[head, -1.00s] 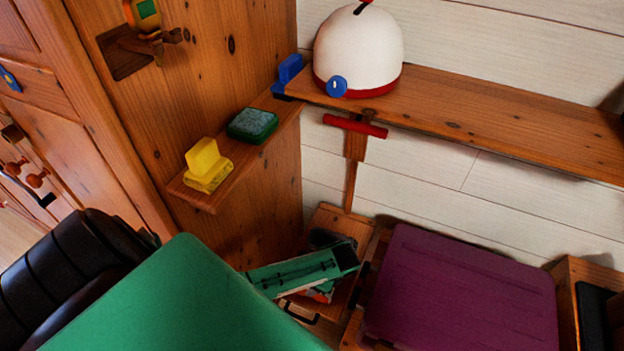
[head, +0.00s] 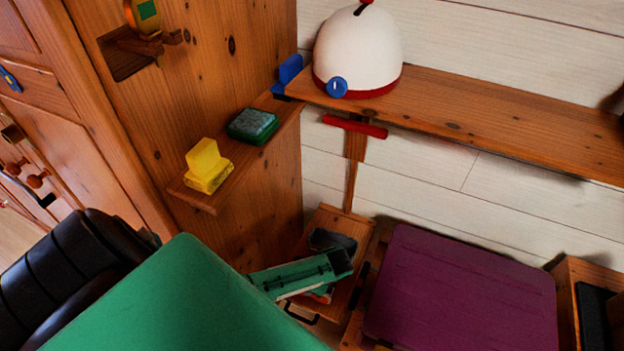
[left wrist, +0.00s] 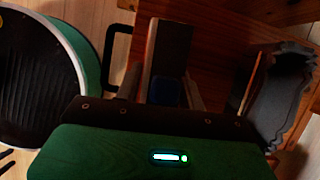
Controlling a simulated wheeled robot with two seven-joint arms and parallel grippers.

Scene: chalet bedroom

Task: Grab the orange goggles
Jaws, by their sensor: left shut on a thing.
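My left gripper (head: 344,263) reaches over a small wooden nightstand (head: 341,220) in the head view. In the left wrist view its fingers (left wrist: 167,92) are closed around a narrow dark piece with a reddish edge and some blue; I cannot tell for sure what it is. A dark grey thing (head: 332,240) shows beside the fingertips in the head view. In the left wrist view a dark grey thing with a wavy edge (left wrist: 285,90) is to the right of the fingers. An orange-red bit (head: 322,297) peeks out under the gripper. No whole orange goggles can be made out. My right gripper is out of view.
A purple-covered bed (head: 460,290) stands right of the nightstand. A wooden shelf (head: 480,105) above bears a white dome-shaped thing (head: 358,50). A lower side shelf holds a yellow block (head: 207,165) and a green box (head: 252,126). A wooden wall rises on the left.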

